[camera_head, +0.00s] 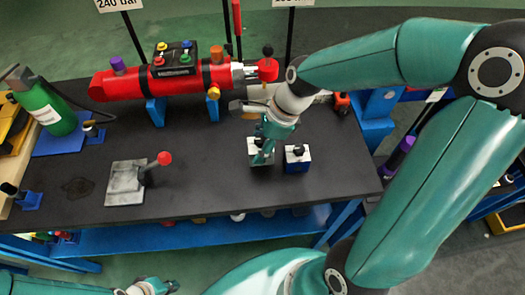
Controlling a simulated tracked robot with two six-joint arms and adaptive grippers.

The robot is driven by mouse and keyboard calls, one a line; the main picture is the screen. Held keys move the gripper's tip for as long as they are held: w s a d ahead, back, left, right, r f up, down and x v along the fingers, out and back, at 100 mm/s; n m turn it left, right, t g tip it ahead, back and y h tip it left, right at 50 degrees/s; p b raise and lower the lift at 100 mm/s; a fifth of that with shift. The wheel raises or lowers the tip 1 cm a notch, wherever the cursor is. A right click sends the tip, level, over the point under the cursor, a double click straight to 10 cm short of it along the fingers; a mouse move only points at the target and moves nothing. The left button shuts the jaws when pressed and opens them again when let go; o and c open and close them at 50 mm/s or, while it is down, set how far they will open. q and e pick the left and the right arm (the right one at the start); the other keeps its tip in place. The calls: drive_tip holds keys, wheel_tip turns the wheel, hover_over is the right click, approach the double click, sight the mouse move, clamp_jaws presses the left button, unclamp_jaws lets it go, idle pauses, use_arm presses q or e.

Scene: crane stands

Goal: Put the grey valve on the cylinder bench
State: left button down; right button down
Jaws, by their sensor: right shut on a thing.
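A small grey block with a pale face, which looks like the grey valve (254,147), is at my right gripper (262,155), over the middle right of the black bench top (210,190). The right gripper is shut on it, and the fingers cover much of it. Whether the block touches the bench top is hard to tell. A similar blue block (297,161) with a black knob stands just to its right. The red cylinder (135,83) lies along the back of the bench on blue supports. My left gripper (163,287) is low at the bottom edge, in front of the bench; its opening is unclear.
A grey plate with a red-knobbed lever (124,187) lies on the bench's left half. A green bottle (46,109) lies tilted at the far left. A small orange-red thing (341,103) is at the back right. The front middle of the bench is bare.

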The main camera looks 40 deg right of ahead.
drive_tip(key=shift+f, duration=1.75)
drive_tip(key=shift+f+b, duration=0.1)
drive_tip(key=shift+b, duration=0.25)
drive_tip(key=shift+c, duration=2.2)
unclamp_jaws()
drive_tip(key=p+v, duration=0.1)
drive_tip(key=v, duration=1.1)
drive_tip(key=shift+p, duration=0.35)
drive_tip(key=shift+s, duration=0.1)
drive_tip(key=shift+s, duration=0.1)
